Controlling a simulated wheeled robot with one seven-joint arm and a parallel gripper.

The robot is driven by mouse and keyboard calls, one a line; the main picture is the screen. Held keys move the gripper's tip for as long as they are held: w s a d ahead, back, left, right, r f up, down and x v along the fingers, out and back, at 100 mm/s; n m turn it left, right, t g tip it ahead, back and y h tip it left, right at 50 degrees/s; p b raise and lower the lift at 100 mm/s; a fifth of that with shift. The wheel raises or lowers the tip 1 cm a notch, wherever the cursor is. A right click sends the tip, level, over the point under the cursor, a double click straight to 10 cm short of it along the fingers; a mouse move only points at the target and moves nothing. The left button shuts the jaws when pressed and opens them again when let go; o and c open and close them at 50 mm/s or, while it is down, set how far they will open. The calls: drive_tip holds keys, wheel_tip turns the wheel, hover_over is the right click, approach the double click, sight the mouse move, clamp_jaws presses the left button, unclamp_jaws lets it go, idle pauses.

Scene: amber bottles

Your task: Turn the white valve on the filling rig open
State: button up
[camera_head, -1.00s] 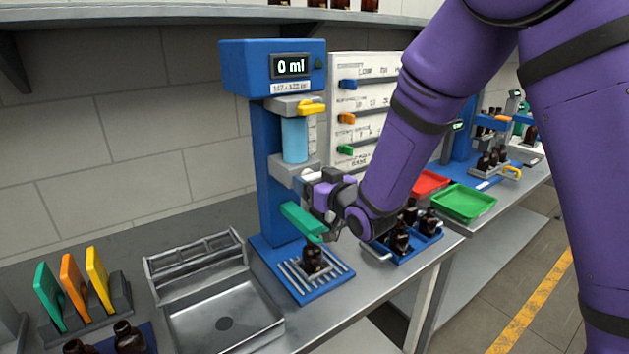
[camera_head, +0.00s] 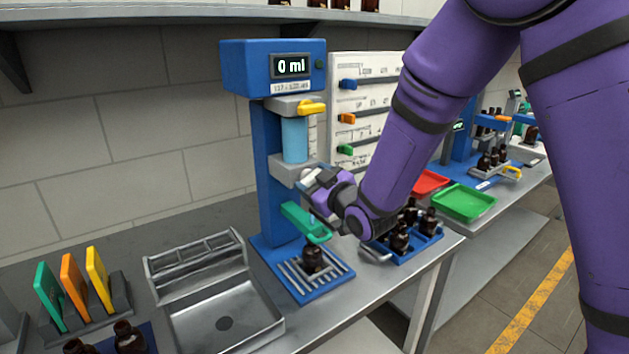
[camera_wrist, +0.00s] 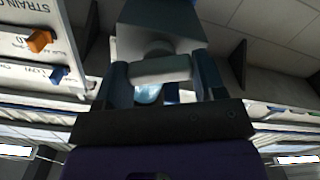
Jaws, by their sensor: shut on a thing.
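The blue filling rig (camera_head: 268,150) stands on the bench, with a display reading 0 ml and a light-blue cylinder (camera_head: 295,140). My gripper (camera_head: 314,180) is at the grey block under the cylinder, tilted. In the wrist view the white valve handle (camera_wrist: 160,70) lies across between the two fingers of my gripper (camera_wrist: 160,82), which are shut on it. In the head view the handle is mostly hidden by my gripper. A green lever (camera_head: 303,220) sits below. An amber bottle (camera_head: 312,258) stands upright on the rig's grated base.
A blue tray of amber bottles (camera_head: 402,238) stands right of the rig, with red (camera_head: 430,184) and green (camera_head: 463,202) trays beyond. A grey sink-like tray (camera_head: 222,318) and coloured upright plates (camera_head: 72,281) are at left. A labelled board (camera_head: 368,100) stands behind my arm.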

drive_tip(key=n, duration=0.6)
drive_tip(key=shift+n, duration=0.3)
drive_tip(key=n, duration=0.5)
drive_tip(key=shift+f, duration=0.1)
drive_tip(key=shift+n, duration=0.4)
drive_tip(key=o, duration=0.9)
drive_tip(key=shift+s, duration=0.1)
drive_tip(key=v, duration=1)
drive_tip(key=shift+s+d, duration=0.2)
drive_tip(key=shift+s, duration=0.05)
